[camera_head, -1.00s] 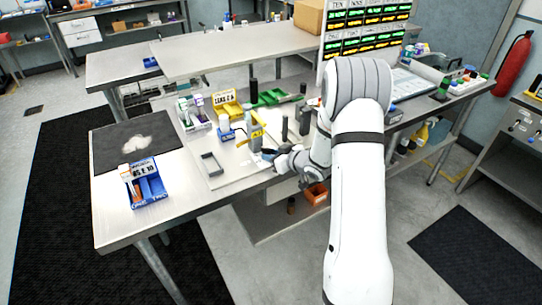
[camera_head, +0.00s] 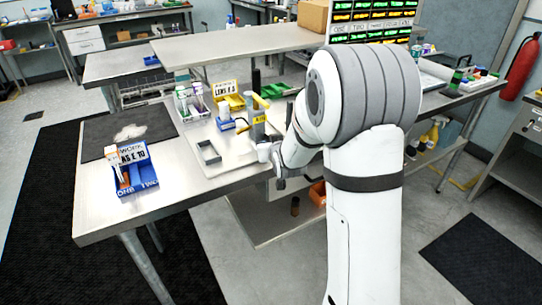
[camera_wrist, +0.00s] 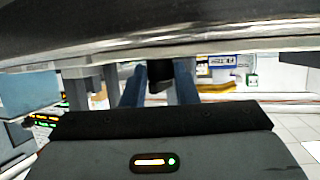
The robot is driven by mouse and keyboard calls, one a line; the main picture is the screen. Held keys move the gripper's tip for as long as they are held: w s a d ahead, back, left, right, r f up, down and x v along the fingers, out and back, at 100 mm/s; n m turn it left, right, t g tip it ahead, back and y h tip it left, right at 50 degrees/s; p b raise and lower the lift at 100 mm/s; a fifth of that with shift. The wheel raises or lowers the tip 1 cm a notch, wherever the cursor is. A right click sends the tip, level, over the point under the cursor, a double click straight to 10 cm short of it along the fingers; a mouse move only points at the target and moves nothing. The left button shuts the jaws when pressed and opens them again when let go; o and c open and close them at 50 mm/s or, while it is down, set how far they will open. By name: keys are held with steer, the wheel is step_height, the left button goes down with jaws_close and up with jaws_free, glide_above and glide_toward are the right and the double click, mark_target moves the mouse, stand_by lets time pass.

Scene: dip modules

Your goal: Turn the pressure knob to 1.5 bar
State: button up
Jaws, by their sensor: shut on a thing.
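My gripper shows in the wrist view, its two blue-grey fingers (camera_wrist: 158,88) closed on a small dark piece, which looks like the pressure knob (camera_wrist: 159,72). Its scale and pointer are not readable. In the head view my gripper (camera_head: 277,168) is at the front right edge of the light work plate, beside a yellow module (camera_head: 258,119) with a dark post. My arm and wrist hide the contact there, so I cannot tell the knob's angle or the bar reading.
A blue bin (camera_head: 136,176) with a label card stands at the table's front left, near a dark mat (camera_head: 104,139). A grey open frame (camera_head: 208,153) lies on the plate. Yellow and green bins stand behind. An orange bin (camera_head: 317,193) sits below, under the arm.

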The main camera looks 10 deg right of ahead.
steer(key=shift+a+f+m+h, duration=0.1)
steer(key=shift+a+m+h, duration=0.2)
steer(key=shift+m+h, duration=0.8)
steer(key=shift+h, duration=0.1)
steer(key=shift+m+g+h, duration=0.3)
steer(key=shift+m+h, duration=0.1)
steer(key=shift+h, duration=0.1)
steer(key=o, duration=1)
steer(key=shift+p+v, duration=0.3)
steer(key=shift+v, duration=3.7)
steer(key=shift+w, duration=0.1)
